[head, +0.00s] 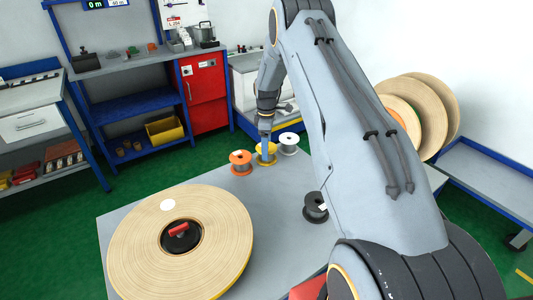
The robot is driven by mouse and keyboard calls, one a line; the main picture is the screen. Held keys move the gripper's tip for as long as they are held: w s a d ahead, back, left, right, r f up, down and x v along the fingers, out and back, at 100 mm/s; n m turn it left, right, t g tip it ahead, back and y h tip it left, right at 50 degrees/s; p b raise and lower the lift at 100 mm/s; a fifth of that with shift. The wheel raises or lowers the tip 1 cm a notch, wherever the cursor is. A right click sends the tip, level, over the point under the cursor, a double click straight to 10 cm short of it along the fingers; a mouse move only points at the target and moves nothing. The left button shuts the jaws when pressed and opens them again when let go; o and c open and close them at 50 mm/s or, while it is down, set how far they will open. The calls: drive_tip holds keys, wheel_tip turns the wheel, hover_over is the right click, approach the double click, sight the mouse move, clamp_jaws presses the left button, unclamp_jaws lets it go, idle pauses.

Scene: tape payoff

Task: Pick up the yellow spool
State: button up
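The yellow spool (263,163) stands near the far edge of the grey table (275,220), between the orange spool (240,161) and the white spool (288,144). My gripper (267,148) points down over the yellow spool, and its tip overlaps the spool's upper part in the head view. The fingers are too small to tell whether they are open or shut, or whether they touch the spool. Part of the spool is hidden behind the gripper.
A large tape roll (220,226) lies flat on the table's left with a black hub (181,237). A black spool (315,211) stands to the right beside my arm. Big discs (440,100) stand at the right. A blue workbench (140,65) and red cabinet (205,98) are behind.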

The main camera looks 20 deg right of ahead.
drive_tip(key=shift+f, duration=1.2)
drive_tip(key=shift+c, duration=0.4)
drive_tip(key=c, duration=0.9)
drive_tip(key=shift+o, duration=0.2)
wheel_tip(320, 180, up, 10)
drive_tip(key=b, duration=0.2)
drive_tip(key=shift+b, duration=0.4)
